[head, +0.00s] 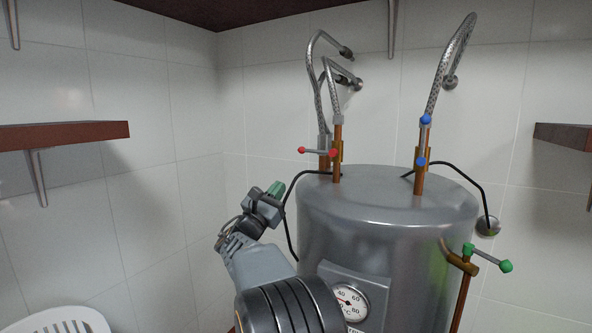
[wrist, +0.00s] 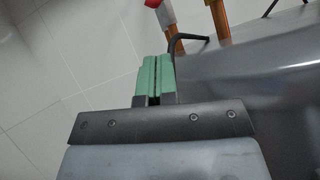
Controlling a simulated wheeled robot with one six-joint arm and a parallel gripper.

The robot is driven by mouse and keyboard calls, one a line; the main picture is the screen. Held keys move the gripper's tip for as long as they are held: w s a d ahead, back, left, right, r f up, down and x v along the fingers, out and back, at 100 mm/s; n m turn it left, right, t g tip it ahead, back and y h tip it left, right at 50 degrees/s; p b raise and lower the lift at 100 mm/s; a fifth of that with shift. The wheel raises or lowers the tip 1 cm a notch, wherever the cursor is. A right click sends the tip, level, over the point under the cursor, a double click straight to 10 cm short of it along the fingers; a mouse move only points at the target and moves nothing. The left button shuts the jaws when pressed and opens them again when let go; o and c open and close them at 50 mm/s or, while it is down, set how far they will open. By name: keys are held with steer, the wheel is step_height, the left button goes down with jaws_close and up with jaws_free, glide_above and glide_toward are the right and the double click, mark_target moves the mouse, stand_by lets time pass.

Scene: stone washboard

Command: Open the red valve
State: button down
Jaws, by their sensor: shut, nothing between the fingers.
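The red valve (head: 317,152) is a thin grey lever with a red ball at each end, on a copper pipe above the boiler's top. The lever lies roughly level, across the pipe. In the wrist view one red ball end (wrist: 152,3) shows at the top edge, beyond the fingertips. My gripper (head: 276,189) is left of the boiler, lower than the red valve and apart from it. Its green fingers (wrist: 155,77) are shut together with nothing between them.
The grey boiler (head: 385,215) fills the centre right, with a dial (head: 350,302) on its front. A blue valve (head: 423,140) and a green valve (head: 488,257) are to the right. Black cables loop from its top. Wooden shelves (head: 65,135) flank it.

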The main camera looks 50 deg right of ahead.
mark_target(302, 150)
steer(key=shift+w, duration=0.1)
stand_by(0.3)
steer(key=s+p+x, duration=0.1)
steer(key=p+x, duration=0.3)
steer(key=x, duration=0.6)
steer(key=shift+w+r, duration=0.15)
steer(key=shift+w, duration=0.35)
